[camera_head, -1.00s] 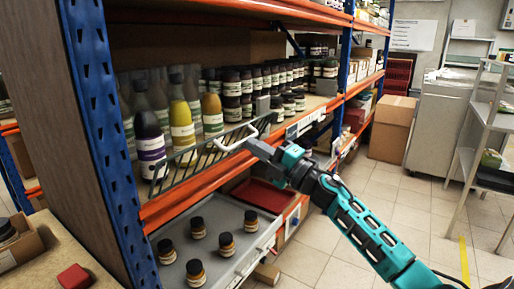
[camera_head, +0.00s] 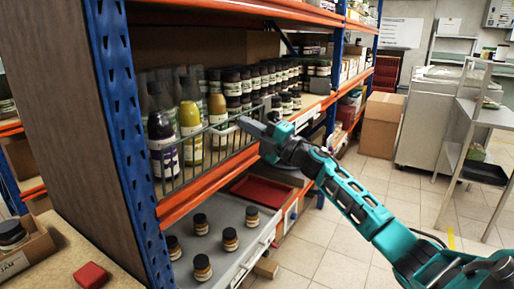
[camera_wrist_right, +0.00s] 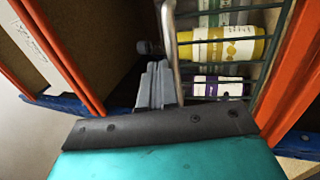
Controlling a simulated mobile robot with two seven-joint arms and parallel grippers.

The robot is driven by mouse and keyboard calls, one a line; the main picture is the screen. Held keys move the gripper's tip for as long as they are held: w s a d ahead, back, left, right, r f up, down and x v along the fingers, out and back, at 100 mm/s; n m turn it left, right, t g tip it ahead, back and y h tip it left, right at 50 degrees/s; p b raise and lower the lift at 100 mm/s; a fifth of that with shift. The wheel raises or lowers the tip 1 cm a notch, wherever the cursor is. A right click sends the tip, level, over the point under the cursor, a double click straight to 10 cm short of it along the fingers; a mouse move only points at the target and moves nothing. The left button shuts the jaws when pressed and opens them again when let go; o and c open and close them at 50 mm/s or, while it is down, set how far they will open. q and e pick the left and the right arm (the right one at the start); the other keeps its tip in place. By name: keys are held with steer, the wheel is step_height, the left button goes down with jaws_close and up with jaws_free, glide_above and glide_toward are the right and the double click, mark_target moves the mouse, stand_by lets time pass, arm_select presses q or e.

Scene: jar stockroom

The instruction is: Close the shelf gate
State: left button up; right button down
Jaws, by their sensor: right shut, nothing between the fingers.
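The shelf gate (camera_head: 207,160) is a dark wire grille along the front of the middle shelf. It now stands nearly upright before the tall bottles; I cannot tell if it is fully shut. Its pale handle shows in the right wrist view as a metal bar (camera_wrist_right: 172,50) beside my right gripper's fingers. My right gripper (camera_head: 245,124) is shut and empty, at the upper right part of the gate; it seems to touch the handle. The fingers (camera_wrist_right: 156,85) also show in the wrist view. My left gripper is out of view.
Behind the gate stand a purple bottle (camera_head: 161,143), a yellow bottle (camera_head: 190,122) and an orange-brown bottle (camera_head: 217,107). A grey drawer (camera_head: 228,212) with several small jars juts out below. A blue upright (camera_head: 113,110) bounds the shelf at left.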

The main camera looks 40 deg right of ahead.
steer(key=shift+w+a+r+p, duration=0.25)
steer(key=shift+w+r, duration=0.25)
steer(key=shift+w, duration=0.25)
stand_by(0.3)
